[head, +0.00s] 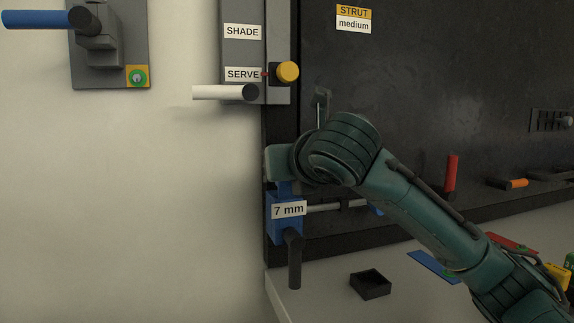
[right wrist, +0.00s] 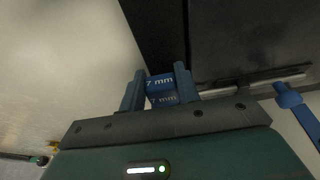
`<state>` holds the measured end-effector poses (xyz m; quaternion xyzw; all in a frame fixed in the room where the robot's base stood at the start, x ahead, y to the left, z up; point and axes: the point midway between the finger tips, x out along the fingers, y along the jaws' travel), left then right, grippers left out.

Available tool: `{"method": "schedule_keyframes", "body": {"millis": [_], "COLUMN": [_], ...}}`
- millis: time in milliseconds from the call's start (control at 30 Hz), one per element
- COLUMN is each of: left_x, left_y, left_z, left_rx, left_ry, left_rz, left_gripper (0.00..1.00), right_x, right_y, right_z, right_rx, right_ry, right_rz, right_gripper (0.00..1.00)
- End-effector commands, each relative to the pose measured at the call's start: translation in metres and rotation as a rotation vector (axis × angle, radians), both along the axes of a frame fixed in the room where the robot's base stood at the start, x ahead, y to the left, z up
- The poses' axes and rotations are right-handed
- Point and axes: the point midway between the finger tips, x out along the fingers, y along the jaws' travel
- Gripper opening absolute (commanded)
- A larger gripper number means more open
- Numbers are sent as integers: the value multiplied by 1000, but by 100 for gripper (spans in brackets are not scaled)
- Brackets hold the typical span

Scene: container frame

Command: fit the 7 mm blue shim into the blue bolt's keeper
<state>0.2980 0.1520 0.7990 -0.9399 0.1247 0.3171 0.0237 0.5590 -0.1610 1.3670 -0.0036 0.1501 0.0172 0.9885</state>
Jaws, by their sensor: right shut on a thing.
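The blue keeper (head: 283,232) with a white "7 mm" label is on the dark frame's left post in the head view. A grey bolt rod (head: 325,207) runs right from beside it to a blue handle (head: 376,209); the handle also shows in the right wrist view (right wrist: 297,105). My right gripper (head: 284,187) is just above the keeper. In the right wrist view my right gripper (right wrist: 160,88) is shut on the blue shim (right wrist: 161,81), whose "7 mm" marking shows between the fingers. I cannot tell whether the shim touches the keeper. My left gripper is not in view.
A black handle (head: 294,262) hangs below the keeper. A small black tray (head: 370,284) is on the pale ledge. A white lever (head: 222,92) and yellow knob (head: 287,72) are above left. The left wall is bare near the keeper.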

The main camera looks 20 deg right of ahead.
Motion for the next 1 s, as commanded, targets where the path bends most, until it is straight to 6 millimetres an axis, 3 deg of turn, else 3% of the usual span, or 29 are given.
{"method": "schedule_keyframes", "body": {"millis": [967,1000], "left_x": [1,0], "left_y": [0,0], "left_z": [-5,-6], "left_rx": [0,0], "left_ry": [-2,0], "left_rz": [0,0], "left_gripper": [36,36], "right_x": [0,0], "right_y": [0,0], "right_z": [-19,-20], "right_rx": [-1,-1], "right_ry": [4,5], "right_rz": [0,0], "right_gripper": [10,34]}}
